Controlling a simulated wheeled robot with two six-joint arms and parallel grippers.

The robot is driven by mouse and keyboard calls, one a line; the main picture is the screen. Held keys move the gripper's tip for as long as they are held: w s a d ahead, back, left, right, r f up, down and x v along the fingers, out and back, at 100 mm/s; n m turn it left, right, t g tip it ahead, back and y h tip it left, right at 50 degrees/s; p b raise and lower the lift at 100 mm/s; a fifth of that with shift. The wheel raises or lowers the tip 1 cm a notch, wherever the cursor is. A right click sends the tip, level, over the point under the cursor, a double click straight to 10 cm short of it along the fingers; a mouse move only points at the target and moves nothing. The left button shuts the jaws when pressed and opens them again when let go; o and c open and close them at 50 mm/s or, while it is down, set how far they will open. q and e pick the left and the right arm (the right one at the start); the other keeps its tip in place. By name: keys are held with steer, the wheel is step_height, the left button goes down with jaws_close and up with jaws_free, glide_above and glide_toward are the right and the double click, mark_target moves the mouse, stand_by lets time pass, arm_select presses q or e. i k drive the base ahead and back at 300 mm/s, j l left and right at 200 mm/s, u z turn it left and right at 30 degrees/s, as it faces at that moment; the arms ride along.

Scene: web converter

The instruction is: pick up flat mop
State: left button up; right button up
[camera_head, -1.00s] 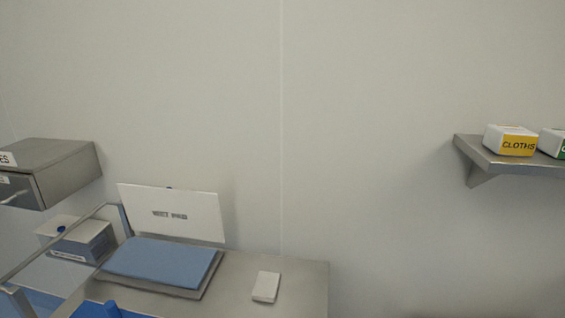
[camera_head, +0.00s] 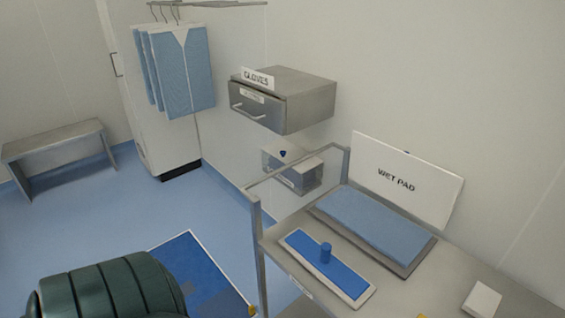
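Neither of my grippers is in view, so nothing shows touching the mop.
A blue pad (camera_head: 375,224) lies on a tray beside a "WET PAD" sign (camera_head: 405,178). A metal frame (camera_head: 259,255) edges the table's left side. A gloves drawer (camera_head: 285,98) hangs on the wall. A small white block (camera_head: 482,299) lies right. Blue floor (camera_head: 90,220) is open left.

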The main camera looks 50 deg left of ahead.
mark_target(345, 282)
steer(key=j+z, duration=0.1)
steer(key=j, duration=0.55)
steer(key=j+z, duration=0.1)
steer(key=j, duration=0.5)
steer(key=k+j, duration=0.1)
steer(key=j, duration=0.55)
steer(key=j+z, duration=0.15)
steer(key=j, duration=0.45)
steer(key=k+j+z, duration=0.1)
steer(key=j, duration=0.5)
steer(key=k+j+z, duration=0.1)
steer(key=j, duration=0.55)
